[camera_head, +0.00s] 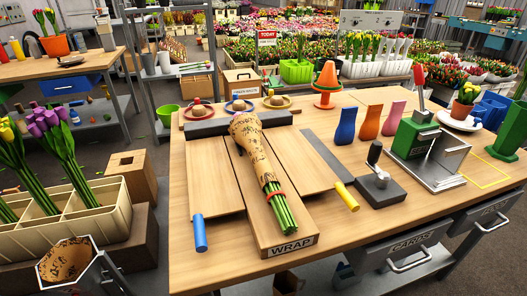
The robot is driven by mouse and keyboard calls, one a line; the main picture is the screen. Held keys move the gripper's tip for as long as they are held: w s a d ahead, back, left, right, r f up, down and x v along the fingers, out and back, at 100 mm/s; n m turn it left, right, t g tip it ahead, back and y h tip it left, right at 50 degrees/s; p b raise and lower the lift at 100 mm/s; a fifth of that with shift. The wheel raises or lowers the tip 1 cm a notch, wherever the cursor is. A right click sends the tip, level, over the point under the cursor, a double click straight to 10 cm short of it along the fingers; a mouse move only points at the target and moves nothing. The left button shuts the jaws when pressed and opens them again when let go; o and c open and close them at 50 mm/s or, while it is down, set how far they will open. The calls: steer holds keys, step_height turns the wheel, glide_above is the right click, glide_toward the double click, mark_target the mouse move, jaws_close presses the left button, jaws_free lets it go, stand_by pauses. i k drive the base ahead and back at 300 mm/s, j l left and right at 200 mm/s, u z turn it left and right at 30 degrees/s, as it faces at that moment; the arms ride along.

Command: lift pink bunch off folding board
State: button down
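A bunch wrapped in brown printed paper (254,148) lies lengthwise on the wooden folding board (290,240), which has a "WRAP" label at its front. Its green stems (284,214) point toward the front, with a red band around them. The paper hides the blooms, so their pink colour cannot be seen. The board has flat wooden side flaps (207,180) with a blue handle (200,233) at left and a yellow handle (346,196) at right. My gripper is not in view, and nothing is seen touching the bunch.
A grey and green device (437,160) and a black-knobbed tool (379,187) stand right of the board. Vases (369,122) and an orange cone (327,80) stand behind. At left are a cream crate (110,220) of tulips and a grey bin (100,276) with paper.

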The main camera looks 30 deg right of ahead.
mark_target(245, 128)
steer(key=l+u, duration=0.2)
steer(key=u, duration=0.15)
steer(key=l+u, duration=0.35)
steer(key=k+u, duration=0.1)
steer(key=u, duration=0.3)
steer(key=l, duration=0.1)
